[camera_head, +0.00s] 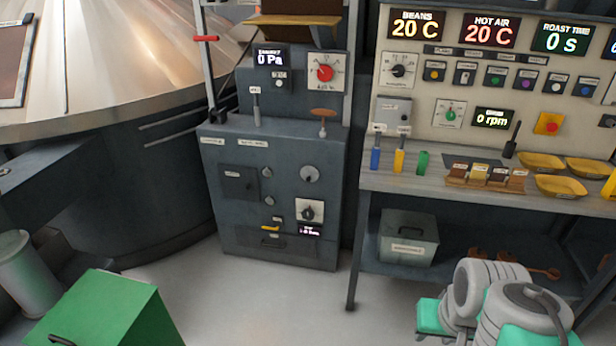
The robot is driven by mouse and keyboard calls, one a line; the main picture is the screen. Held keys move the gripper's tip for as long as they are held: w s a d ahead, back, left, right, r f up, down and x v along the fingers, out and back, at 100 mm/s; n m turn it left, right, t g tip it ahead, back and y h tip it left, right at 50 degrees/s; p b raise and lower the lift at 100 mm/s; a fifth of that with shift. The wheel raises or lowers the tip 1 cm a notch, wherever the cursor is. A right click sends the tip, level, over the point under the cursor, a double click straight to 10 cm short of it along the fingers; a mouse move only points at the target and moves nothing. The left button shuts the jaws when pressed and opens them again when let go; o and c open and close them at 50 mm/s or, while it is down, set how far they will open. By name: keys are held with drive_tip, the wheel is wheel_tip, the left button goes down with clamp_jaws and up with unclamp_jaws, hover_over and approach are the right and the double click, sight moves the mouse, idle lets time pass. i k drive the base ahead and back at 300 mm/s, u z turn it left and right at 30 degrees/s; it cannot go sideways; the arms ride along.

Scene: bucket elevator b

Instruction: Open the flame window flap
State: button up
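A grey burner cabinet (275,200) stands upright in the middle of the view. On its front left is a dark square flap (239,184) with a small pale label. The label is too small to read, so I cannot be sure that it is the flame window flap. The flap looks flat against the cabinet front, so it appears closed. Grey and teal links of my own arm show at the bottom right, well apart from the cabinet. My gripper's fingers do not show.
Right of the flap are a round knob (310,174) and a dial (310,210). A workbench (450,185) with yellow trays (560,186) stands right. A metal box (408,238) sits on its lower shelf. A green box (105,310) stands front left. Floor before the cabinet is clear.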

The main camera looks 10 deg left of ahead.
sight(309, 175)
drive_tip(key=k, duration=0.65)
drive_tip(key=u, duration=0.6)
drive_tip(key=i, duration=0.9)
drive_tip(key=u, duration=0.8)
drive_tip(key=i, duration=1.7)
drive_tip(key=z, duration=0.25)
